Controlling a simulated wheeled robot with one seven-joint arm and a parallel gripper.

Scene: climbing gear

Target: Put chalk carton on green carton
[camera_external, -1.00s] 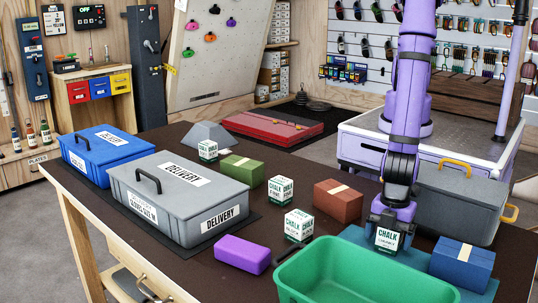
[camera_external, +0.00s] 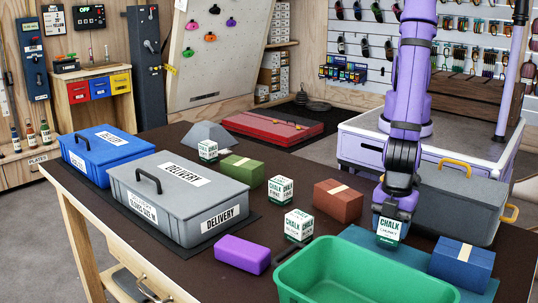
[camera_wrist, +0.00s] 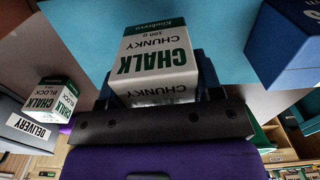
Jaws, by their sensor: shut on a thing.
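A white-and-green chalk carton labelled "CHUNKY" (camera_external: 390,231) is held in my gripper (camera_external: 393,212), upright, a little above the blue mat (camera_external: 358,236) at the right of the table. In the wrist view this chalk carton (camera_wrist: 155,60) sits between the dark fingers of my gripper (camera_wrist: 157,85), which are shut on it. The green carton (camera_external: 242,170), with a pale band on top, lies at the table's middle, left of and farther back than my gripper. Its top looks bare.
Other chalk cartons stand near the green carton: one behind (camera_external: 208,150), one to its right (camera_external: 280,189), one nearer (camera_external: 298,224). A brown carton (camera_external: 338,201) lies between. A green bin (camera_external: 365,280), blue carton (camera_external: 462,263), purple block (camera_external: 243,253) and grey delivery box (camera_external: 178,200) surround.

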